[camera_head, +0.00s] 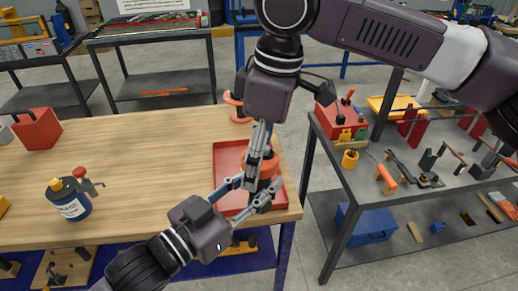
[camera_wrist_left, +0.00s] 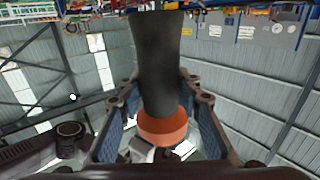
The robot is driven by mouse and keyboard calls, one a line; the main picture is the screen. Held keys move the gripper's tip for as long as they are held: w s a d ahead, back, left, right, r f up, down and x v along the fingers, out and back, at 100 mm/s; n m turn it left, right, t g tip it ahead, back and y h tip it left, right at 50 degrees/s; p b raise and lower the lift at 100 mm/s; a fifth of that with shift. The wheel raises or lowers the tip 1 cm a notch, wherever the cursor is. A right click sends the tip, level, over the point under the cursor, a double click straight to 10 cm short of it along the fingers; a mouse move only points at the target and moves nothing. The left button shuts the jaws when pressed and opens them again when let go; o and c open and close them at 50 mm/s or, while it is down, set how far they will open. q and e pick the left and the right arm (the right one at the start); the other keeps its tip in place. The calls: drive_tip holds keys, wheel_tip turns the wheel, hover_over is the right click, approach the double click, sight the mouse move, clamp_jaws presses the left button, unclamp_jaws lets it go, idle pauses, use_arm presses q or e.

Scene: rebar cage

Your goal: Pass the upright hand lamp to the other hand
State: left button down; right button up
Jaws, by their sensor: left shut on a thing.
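The hand lamp, a dark cylinder with an orange band, shows in the left wrist view (camera_wrist_left: 160,65) between my left fingers. In the head view, an orange and dark part of the lamp (camera_head: 269,167) shows between the two grippers, above the red tray (camera_head: 226,153). My left gripper (camera_head: 262,182) comes in from the lower left and is shut on the lamp. My right gripper (camera_head: 256,158) points down from above, close beside the lamp and overlapping it in view. Its fingers are seen edge-on, so I cannot tell if they touch it.
The wooden table (camera_head: 140,145) is mostly clear on the left. A blue canister torch (camera_head: 69,200) and a red holder (camera_head: 37,129) stand there. An orange object (camera_head: 238,108) is at the far edge. A tool-covered grey table (camera_head: 400,190) stands at the right.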

use_arm(q)
drive_tip(key=shift+r, duration=0.1)
use_arm(e)
drive_tip(key=shift+c, duration=0.4)
drive_tip(key=c, duration=1.3)
use_arm(q)
drive_tip(key=c, duration=1.3)
unclamp_jaws()
use_arm(e)
drive_tip(key=shift+c, duration=0.6)
